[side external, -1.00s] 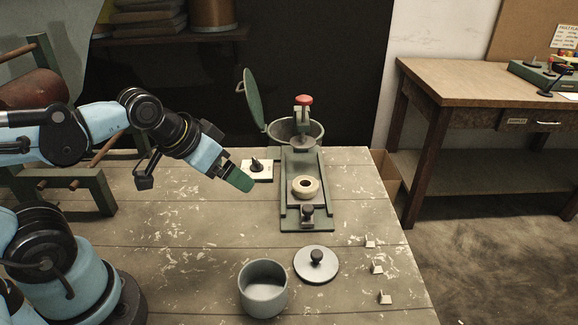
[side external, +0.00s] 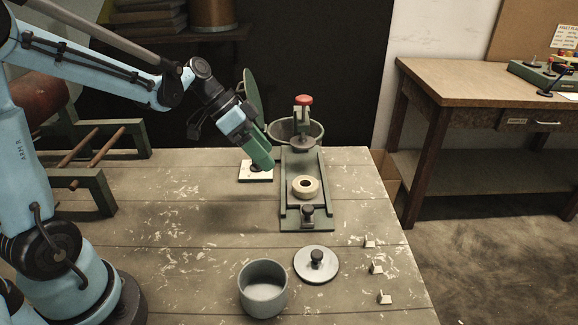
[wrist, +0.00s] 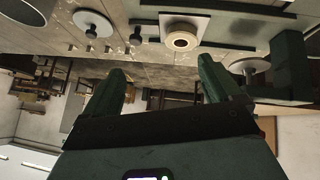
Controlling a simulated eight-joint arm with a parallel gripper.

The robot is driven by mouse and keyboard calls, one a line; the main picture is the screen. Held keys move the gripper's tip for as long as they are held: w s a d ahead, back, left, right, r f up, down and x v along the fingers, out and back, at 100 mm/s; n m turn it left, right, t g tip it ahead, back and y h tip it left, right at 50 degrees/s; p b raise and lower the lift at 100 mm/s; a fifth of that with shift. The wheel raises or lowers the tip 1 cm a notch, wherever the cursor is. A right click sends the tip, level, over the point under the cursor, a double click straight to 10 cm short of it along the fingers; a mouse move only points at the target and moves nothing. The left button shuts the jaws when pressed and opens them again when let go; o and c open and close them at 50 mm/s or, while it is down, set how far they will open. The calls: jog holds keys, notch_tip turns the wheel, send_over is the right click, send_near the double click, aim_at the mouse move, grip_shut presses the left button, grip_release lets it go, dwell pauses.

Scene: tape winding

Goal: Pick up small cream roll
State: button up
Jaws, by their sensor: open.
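The small cream roll (side external: 305,187) lies flat on the plate of a green press-like fixture (side external: 318,216), its dark centre hole facing up. In the wrist view the cream roll (wrist: 181,40) shows beyond my fingertips, upper right of centre. My gripper (side external: 262,165) is in the air just left of the fixture's rear part, above the small white plate. It is tilted down and to the right. In the wrist view my gripper (wrist: 162,72) has its two green fingers spread apart with nothing between them. My gripper is up and left of the roll, not touching it.
A red-topped plunger (side external: 303,100) stands at the fixture's back, before a bin (side external: 316,130) with an open green lid (side external: 252,95). A grey pot (side external: 262,304) and a round knobbed lid (side external: 316,265) sit in front. Small blocks (side external: 376,268) lie at the right edge. The table's left middle is clear.

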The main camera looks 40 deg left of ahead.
jog(key=w+a+f+m+h, duration=0.4)
jog(key=a+m, duration=0.1)
jog(key=m, duration=0.1)
send_near(311, 187)
jog(key=shift+t+h, duration=0.3)
jog(key=shift+h, duration=0.1)
jog(key=w+d+f, duration=0.1)
jog(key=d+f, duration=0.2)
jog(key=w+d+f, duration=0.1)
jog(key=f, duration=0.1)
jog(key=shift+w+d, duration=0.35)
jog(key=shift+c, duration=0.3)
jog(key=c, duration=1.1)
jog(key=shift+m, duration=0.3)
jog(key=shift+r, duration=0.1)
